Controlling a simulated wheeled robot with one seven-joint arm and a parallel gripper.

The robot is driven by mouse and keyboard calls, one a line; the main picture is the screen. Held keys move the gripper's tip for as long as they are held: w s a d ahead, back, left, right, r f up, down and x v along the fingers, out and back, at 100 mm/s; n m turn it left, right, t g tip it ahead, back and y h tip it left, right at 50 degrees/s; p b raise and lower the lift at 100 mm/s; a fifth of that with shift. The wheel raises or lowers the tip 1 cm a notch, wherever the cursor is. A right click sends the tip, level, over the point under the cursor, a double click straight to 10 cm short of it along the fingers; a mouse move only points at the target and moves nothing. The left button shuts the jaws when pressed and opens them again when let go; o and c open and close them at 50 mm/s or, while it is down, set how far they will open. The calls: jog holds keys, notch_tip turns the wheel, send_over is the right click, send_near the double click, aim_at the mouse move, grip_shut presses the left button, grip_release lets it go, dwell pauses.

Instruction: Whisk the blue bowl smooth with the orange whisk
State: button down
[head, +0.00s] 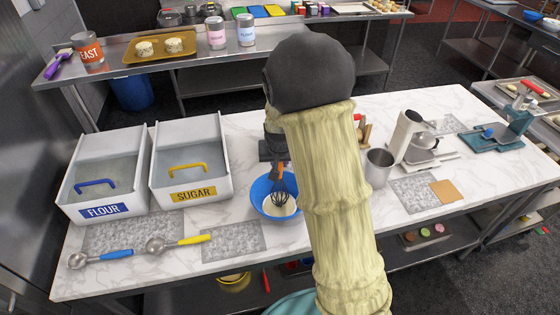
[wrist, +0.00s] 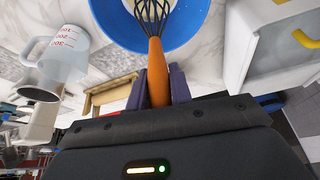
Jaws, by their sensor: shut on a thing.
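The blue bowl (head: 262,205) stands on the marble counter, with pale contents (head: 281,208) inside. The orange whisk (head: 277,172) has its dark wire head in the bowl, over or in the contents; I cannot tell how deep. In the wrist view the orange handle (wrist: 157,75) is between the two dark fingers of my gripper (wrist: 157,88), which is shut on it, and the wires reach into the blue bowl (wrist: 185,38). In the head view my arm hides part of the gripper and the area right of the bowl.
Flour (head: 68,197) and sugar (head: 160,190) bins stand left of the bowl. Scoops with blue (head: 117,253) and yellow (head: 194,239) handles lie at the front left. A metal cup (head: 379,168) and a mixer-like machine (head: 404,136) stand right. A measuring jug (wrist: 66,45) shows in the wrist view.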

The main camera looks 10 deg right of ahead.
jog(key=shift+r+p, duration=3.1)
jog(key=shift+r, duration=1.05)
jog(key=shift+r+p, duration=1.9)
jog(key=shift+r, duration=0.6)
